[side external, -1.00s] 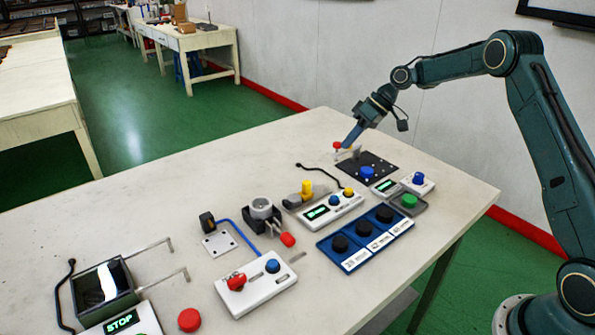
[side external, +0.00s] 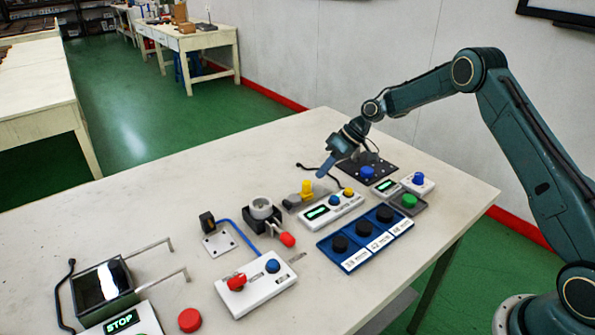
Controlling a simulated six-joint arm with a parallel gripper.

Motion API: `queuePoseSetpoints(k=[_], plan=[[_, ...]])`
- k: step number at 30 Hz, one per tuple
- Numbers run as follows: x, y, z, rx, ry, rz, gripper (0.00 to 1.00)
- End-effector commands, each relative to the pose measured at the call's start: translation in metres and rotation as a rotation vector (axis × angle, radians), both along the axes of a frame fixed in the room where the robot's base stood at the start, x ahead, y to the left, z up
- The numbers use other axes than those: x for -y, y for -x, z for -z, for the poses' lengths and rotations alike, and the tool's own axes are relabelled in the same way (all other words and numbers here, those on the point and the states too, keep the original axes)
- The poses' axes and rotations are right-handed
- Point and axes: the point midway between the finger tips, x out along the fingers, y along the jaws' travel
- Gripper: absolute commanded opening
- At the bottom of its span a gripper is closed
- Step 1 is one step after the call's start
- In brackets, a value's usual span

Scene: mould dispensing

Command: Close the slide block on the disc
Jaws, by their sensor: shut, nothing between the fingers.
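A pale round disc-like part (side external: 261,205) sits in a black block (side external: 262,222) near the middle of the table. A lever with a red knob (side external: 288,240) sticks out from this block toward the lower right. I cannot tell which part is the slide block, or whether it is open. My gripper (side external: 322,175) is shut and empty. Its blue fingers point down and left, just above and right of a yellow knob (side external: 307,186) on a grey base (side external: 297,201). It is up and right of the disc and apart from it.
A white control box (side external: 332,211) with a lit display stands right of the disc. A black board (side external: 384,172) with a blue knob lies behind it. A blue tray (side external: 352,259) with black knobs is at the front right. The table's back left (side external: 150,205) is clear.

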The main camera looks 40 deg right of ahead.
Motion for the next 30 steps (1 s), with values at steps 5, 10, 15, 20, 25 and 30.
queuePoseSetpoints(k=[5, 10, 15, 20, 25, 30], plan=[[-0.019, 0.004, -0.002, 0.003, 0.001, -0.003, 0.0], [-0.028, 0.007, -0.001, 0.001, 0.001, -0.001, 0.0], [-0.029, 0.007, -0.001, 0.002, 0.001, -0.001, 0.0], [-0.029, 0.007, -0.001, 0.002, 0.001, -0.001, 0.0], [-0.038, 0.009, -0.002, 0.001, 0.0, -0.003, 0.0], [-0.041, 0.009, -0.002, 0.002, -0.002, -0.004, 0.0]])
